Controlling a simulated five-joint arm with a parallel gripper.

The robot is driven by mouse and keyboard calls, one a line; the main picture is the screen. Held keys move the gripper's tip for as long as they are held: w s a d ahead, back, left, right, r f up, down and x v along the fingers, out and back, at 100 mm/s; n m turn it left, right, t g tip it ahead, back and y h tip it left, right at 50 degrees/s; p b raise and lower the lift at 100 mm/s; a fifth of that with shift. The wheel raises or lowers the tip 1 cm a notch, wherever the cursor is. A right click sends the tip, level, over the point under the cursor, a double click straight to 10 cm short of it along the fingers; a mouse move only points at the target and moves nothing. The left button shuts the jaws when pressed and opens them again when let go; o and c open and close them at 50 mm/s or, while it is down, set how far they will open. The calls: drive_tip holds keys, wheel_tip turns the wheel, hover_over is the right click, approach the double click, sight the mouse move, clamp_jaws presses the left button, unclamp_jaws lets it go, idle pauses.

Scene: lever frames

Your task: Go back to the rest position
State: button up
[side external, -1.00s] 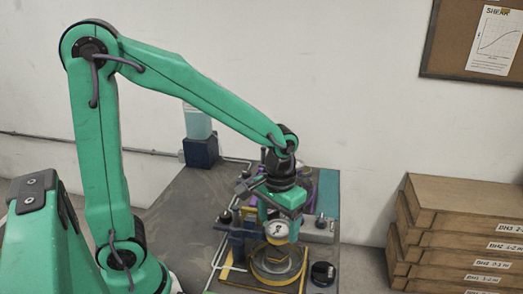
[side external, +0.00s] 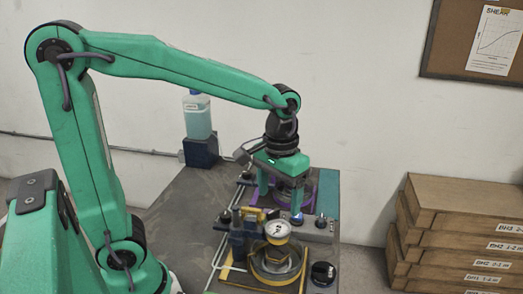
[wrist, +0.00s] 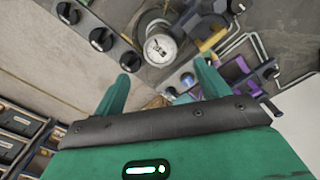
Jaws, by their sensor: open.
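My gripper (side external: 280,203) is open and empty, pointing down above the far part of the bench, clear of the front dial gauge. In the wrist view its two green fingers (wrist: 162,72) are spread apart with nothing between them. The white-faced dial gauge (side external: 277,230) stands over a round, yellow-edged fixture (side external: 262,277) at the front; the gauge also shows in the wrist view (wrist: 160,47). A purple fixture (side external: 311,187) is partly hidden behind my fingers and also shows in the wrist view (wrist: 235,69).
Black knobs (side external: 322,273) line the right side of the bench. A bottle of blue-green liquid (side external: 197,117) stands on a dark blue block (side external: 200,152) at the back left. Stacked wooden boxes (side external: 440,222) are on the right. The air above the bench is open.

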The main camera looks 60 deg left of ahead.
drive_tip(key=shift+s, duration=0.1)
drive_tip(key=s+a+r+m+t, duration=0.1)
drive_tip(key=s+a+t, duration=0.1)
drive_tip(key=s, duration=0.2)
drive_tip(key=s+a+r+m+t, duration=0.1)
drive_tip(key=s+a+r+t, duration=0.1)
drive_tip(key=s, duration=0.3)
drive_tip(key=shift+a+r+t, duration=0.3)
drive_tip(key=shift+a+t, duration=0.2)
drive_tip(key=shift+t, duration=0.3)
drive_tip(key=o, duration=0.6)
drive_tip(key=shift+c, duration=0.2)
drive_tip(key=w+d+r+n+g, duration=0.5)
drive_tip(key=w+r+n, duration=0.1)
drive_tip(key=w+n, duration=0.2)
drive_tip(key=shift+w+n+g, duration=0.3)
drive_tip(key=shift+w, duration=0.3)
drive_tip(key=shift+d, duration=0.1)
